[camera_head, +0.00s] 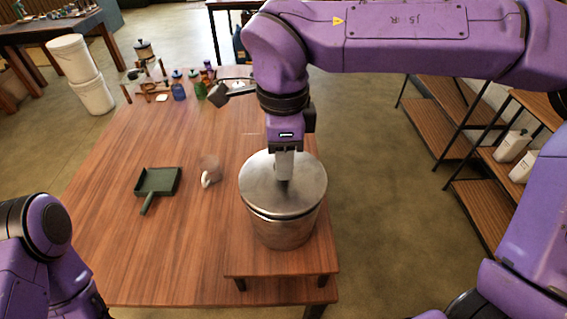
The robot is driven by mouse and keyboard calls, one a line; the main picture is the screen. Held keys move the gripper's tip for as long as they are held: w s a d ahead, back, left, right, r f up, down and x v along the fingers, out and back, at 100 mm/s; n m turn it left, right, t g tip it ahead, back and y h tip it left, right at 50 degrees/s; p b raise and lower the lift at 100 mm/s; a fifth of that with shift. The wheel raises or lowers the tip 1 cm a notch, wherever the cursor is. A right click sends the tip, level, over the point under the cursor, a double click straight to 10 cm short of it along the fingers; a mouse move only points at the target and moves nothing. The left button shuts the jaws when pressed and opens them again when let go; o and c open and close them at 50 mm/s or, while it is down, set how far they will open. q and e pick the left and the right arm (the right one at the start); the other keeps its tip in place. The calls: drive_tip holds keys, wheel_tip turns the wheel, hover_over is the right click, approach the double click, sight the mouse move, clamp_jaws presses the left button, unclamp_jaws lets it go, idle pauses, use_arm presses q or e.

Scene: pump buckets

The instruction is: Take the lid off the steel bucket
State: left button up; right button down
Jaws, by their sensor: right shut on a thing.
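The steel bucket (283,232) stands upright on a low wooden stand at the table's right side. Its round steel lid (262,187) lies over the bucket's top, slightly tilted, with a dark gap under its front edge. My right gripper (284,180) points down from above at the lid's centre and is shut on the lid's handle, which the fingers mostly hide. My left arm shows at the lower left, but its gripper is out of view.
Bottles and tools stand at the table's (110,250) far end. White buckets (92,95) are stacked on the floor at the left. Shelves (440,120) stand at the right. The table's front left is clear.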

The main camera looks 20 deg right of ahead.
wheel_tip(320, 180, up, 2)
drive_tip(key=s+d+r+p, duration=0.1)
drive_tip(key=s+r+p, duration=0.1)
drive_tip(key=s+r, duration=1.2)
drive_tip(key=shift+r, duration=0.7)
drive_tip(key=shift+d, duration=0.1)
